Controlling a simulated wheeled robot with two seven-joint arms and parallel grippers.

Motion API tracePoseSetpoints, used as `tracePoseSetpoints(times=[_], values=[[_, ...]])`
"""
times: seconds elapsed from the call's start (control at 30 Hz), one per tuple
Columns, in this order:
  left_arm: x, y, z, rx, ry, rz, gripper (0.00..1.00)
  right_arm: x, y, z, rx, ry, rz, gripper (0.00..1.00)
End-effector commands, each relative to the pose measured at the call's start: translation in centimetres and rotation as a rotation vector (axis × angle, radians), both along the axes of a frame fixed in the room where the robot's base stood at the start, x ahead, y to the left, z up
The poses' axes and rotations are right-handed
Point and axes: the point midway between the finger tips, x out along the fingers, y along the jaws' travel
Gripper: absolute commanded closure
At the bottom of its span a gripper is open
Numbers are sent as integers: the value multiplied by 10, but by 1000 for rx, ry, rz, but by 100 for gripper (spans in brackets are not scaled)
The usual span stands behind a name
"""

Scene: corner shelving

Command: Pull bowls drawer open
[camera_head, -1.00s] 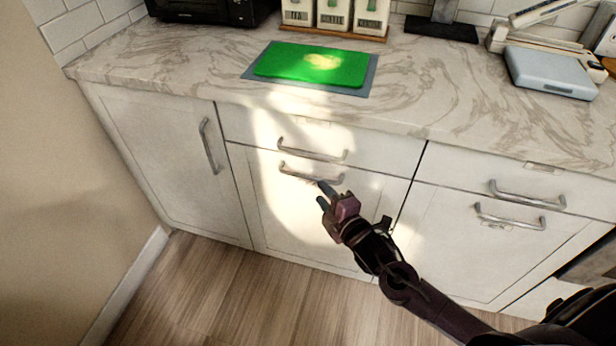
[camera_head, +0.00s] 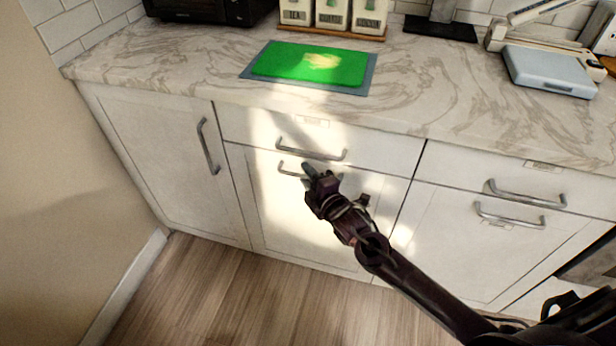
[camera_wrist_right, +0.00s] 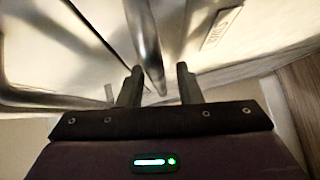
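The bowls drawer (camera_head: 268,205) is the large white lower front in the middle cabinet, and it looks shut. Its metal bar handle (camera_head: 288,168) sits near its top edge, partly hidden by my right gripper (camera_head: 308,172). In the right wrist view, the handle (camera_wrist_right: 146,45) runs in between the fingertips of my right gripper (camera_wrist_right: 158,80), one finger on each side. The fingers are apart; I cannot tell whether they touch the bar. A small label (camera_wrist_right: 222,27) beside the handle seems to read "BOWLS". My left gripper is not in view.
A shallower drawer with its own handle (camera_head: 312,152) is just above. A cabinet door (camera_head: 160,150) is at left, and more fronts (camera_head: 480,240) are at right. The marble counter (camera_head: 440,100) overhangs, with a green board (camera_head: 310,64) on it. Wooden floor (camera_head: 220,290) in front is clear.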

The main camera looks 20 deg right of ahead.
Motion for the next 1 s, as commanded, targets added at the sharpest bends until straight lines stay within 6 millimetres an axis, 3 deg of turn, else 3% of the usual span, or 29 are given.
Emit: tracePoseSetpoints(times=[0.03,0.23,0.7,0.87,1.0], values=[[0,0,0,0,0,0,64,0,0,0,0,0,0,75],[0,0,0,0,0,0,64,0,0,0,0,0,0,100],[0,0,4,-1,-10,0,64,-8,5,0,1,4,1,100],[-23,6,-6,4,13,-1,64,-27,19,2,4,8,2,100],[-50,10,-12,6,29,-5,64,-54,37,3,4,9,3,100]])
